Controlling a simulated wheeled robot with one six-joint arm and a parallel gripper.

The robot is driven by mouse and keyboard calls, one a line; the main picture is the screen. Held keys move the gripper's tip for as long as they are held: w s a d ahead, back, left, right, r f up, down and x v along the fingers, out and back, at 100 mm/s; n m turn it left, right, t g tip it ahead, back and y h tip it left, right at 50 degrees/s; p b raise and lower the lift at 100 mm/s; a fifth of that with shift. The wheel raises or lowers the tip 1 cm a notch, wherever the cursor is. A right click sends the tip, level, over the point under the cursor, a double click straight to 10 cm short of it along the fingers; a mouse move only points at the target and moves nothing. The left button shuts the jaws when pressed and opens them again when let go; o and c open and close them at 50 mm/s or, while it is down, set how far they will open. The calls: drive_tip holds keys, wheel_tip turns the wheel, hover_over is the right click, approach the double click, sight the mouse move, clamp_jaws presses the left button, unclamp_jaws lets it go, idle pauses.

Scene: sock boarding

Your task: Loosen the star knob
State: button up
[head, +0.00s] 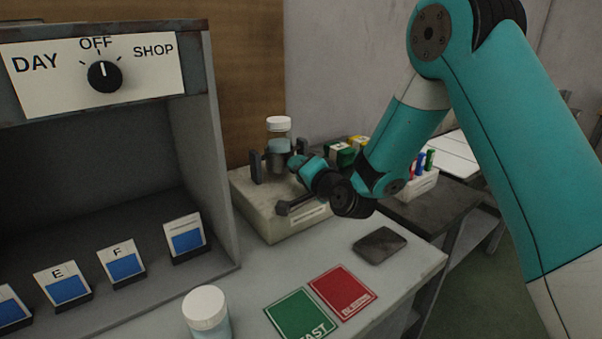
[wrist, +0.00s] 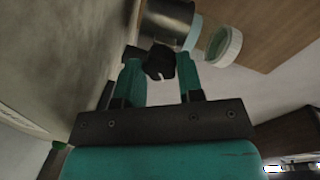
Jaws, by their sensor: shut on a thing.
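The black star knob (wrist: 159,62) shows in the wrist view between the two teal fingers of my gripper (wrist: 158,66), which are shut on it. In the head view my gripper (head: 300,164) reaches the clamp fixture from the right, and it and my wrist hide the knob there. A white-lidded jar (head: 279,126) stands upright in the dark holder (head: 278,160) of the fixture (head: 262,214). In the wrist view the jar's lid (wrist: 224,46) and the dark holder (wrist: 168,20) lie just beyond the knob.
A grey cabinet with a DAY/OFF/SHOP dial (head: 104,76) stands at left, with blue-marked cards inside. Another white-lidded jar (head: 206,308), green card (head: 299,314), red card (head: 342,291) and dark pad (head: 380,245) are on the bench. A bin of coloured items (head: 423,180) is behind my arm.

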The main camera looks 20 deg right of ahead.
drive_tip(key=n+b, duration=0.2)
drive_tip(key=n, duration=0.1)
drive_tip(key=n+b, duration=0.1)
drive_tip(key=n, duration=0.1)
drive_tip(key=shift+f+n+t+b, duration=0.2)
drive_tip(key=shift+n+t+b, duration=0.1)
drive_tip(key=shift+n+b, duration=0.1)
drive_tip(key=shift+n+h+b, duration=0.3)
drive_tip(key=shift+n+b, duration=0.95)
drive_tip(key=shift+n, duration=0.05)
drive_tip(key=shift+r, duration=0.15)
drive_tip(key=o, duration=0.9)
drive_tip(key=shift+s, duration=0.1)
